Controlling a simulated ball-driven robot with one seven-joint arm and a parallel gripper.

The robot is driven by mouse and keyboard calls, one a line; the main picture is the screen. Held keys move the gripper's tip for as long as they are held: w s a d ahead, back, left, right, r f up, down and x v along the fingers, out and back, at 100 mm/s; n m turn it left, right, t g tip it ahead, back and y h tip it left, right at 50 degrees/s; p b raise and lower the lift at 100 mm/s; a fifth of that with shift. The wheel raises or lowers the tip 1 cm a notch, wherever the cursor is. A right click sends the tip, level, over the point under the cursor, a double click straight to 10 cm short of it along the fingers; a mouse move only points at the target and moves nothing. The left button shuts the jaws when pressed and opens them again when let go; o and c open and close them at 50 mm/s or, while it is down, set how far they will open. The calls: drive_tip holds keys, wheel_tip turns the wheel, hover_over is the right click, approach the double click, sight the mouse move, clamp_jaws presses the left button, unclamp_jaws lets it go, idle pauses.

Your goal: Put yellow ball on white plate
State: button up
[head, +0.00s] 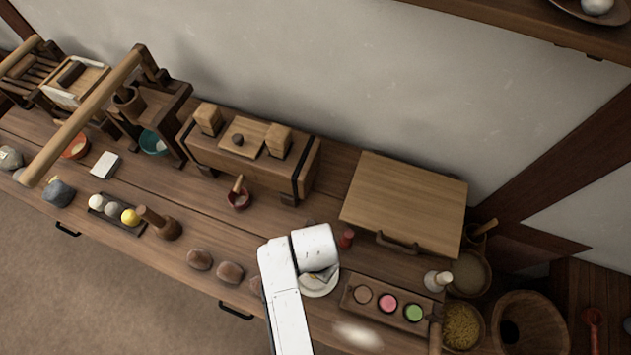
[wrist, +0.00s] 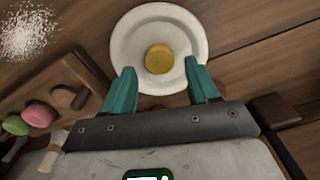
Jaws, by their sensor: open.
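In the wrist view the white plate (wrist: 125,45) lies below my gripper (wrist: 160,70). My gripper is open, its two teal fingers apart over the plate's near side. A round, mustard-yellow, rather flat-topped piece (wrist: 158,58) rests near the plate's middle, just beyond the fingertips and in line with the gap. I cannot tell whether it touches a finger. In the head view my white arm hides much of the plate (head: 319,291).
A wooden block (head: 347,299) right of the plate holds brown, pink (head: 387,303) and green (head: 413,313) rounds. White powder (head: 358,335) lies on the table in front. Brown lumps (head: 230,272) lie left of my arm. A wooden board (head: 405,200) stands behind.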

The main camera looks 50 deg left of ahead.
wheel_tip(320, 180, up, 10)
drive_tip(key=shift+r, duration=0.2)
drive_tip(key=w+d+f+m, duration=0.1)
drive_tip(key=w+d, duration=0.2)
drive_tip(key=d, duration=0.4)
drive_tip(key=w+d, duration=0.3)
drive_tip(key=d, duration=0.3)
drive_tip(key=s+d+r+m, duration=0.1)
drive_tip(key=s+d, duration=0.2)
drive_tip(key=d, duration=0.6)
drive_tip(key=s+d+r+m, duration=0.1)
drive_tip(key=s+d, duration=0.1)
drive_tip(key=d, duration=0.8)
drive_tip(key=s+d+r+m+t, duration=0.1)
drive_tip(key=s+d, duration=0.2)
drive_tip(key=d, duration=0.6)
drive_tip(key=shift+s+d, duration=0.3)
drive_tip(key=shift+d, duration=0.1)
drive_tip(key=shift+f, duration=0.1)
drive_tip(key=shift+f+b, duration=0.45)
